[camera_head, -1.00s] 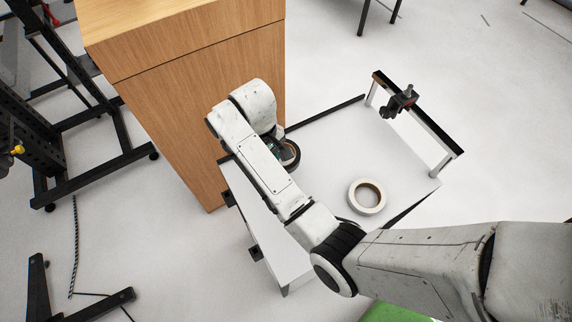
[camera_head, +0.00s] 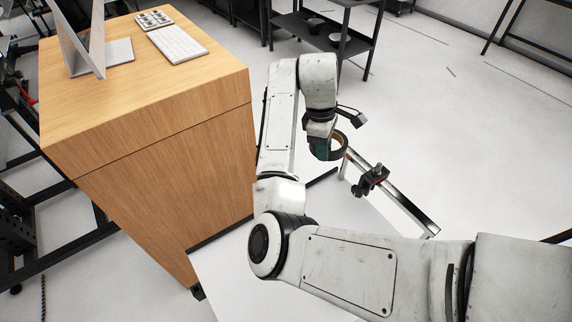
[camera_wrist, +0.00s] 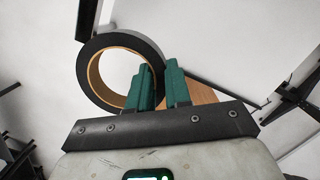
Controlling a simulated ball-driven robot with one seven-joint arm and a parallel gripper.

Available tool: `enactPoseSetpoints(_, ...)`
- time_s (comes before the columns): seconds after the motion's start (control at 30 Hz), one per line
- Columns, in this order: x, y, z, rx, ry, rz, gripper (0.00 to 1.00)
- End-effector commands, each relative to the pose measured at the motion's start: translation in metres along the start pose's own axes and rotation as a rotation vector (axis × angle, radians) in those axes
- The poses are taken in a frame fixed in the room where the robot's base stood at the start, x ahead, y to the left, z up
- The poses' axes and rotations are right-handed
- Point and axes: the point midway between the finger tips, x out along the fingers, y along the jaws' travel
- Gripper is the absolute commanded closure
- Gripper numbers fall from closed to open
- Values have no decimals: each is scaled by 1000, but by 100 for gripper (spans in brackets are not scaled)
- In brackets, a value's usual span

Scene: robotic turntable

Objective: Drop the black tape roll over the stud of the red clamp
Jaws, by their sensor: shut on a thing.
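The black tape roll (camera_wrist: 92,88) has a tan core and is held in my gripper (camera_wrist: 160,85). In the wrist view one green finger is inside the ring and the other is outside, pinching its wall. In the head view my gripper (camera_head: 322,148) holds the roll (camera_head: 345,148) raised above the far end of the rail, to the upper left of the clamp and apart from it. The dark clamp (camera_head: 368,184) with a little red sits on the rail, its stud (camera_head: 378,169) pointing up. The clamp cannot be made out in the wrist view.
The metal rail (camera_head: 405,208) stands along the far side of the white table (camera_head: 240,275), which my arm largely covers. A wooden cabinet (camera_head: 170,165) with a keyboard (camera_head: 177,44) stands at left. A dark shelf cart (camera_head: 325,35) is behind. Floor beyond the rail is open.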

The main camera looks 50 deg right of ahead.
Motion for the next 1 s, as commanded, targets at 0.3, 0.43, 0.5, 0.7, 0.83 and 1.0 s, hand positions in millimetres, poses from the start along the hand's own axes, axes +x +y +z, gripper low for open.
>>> enactPoseSetpoints(0.3,-18,12,114,-144,2,24,100)
enactPoseSetpoints(0.43,-20,8,142,-185,2,31,100)
enactPoseSetpoints(0.5,-20,6,151,-200,1,32,100)
enactPoseSetpoints(0.7,-17,4,160,-215,1,33,100)
enactPoseSetpoints(0.83,-12,4,158,-215,2,34,100)
enactPoseSetpoints(1.0,-4,4,157,-216,2,34,100)
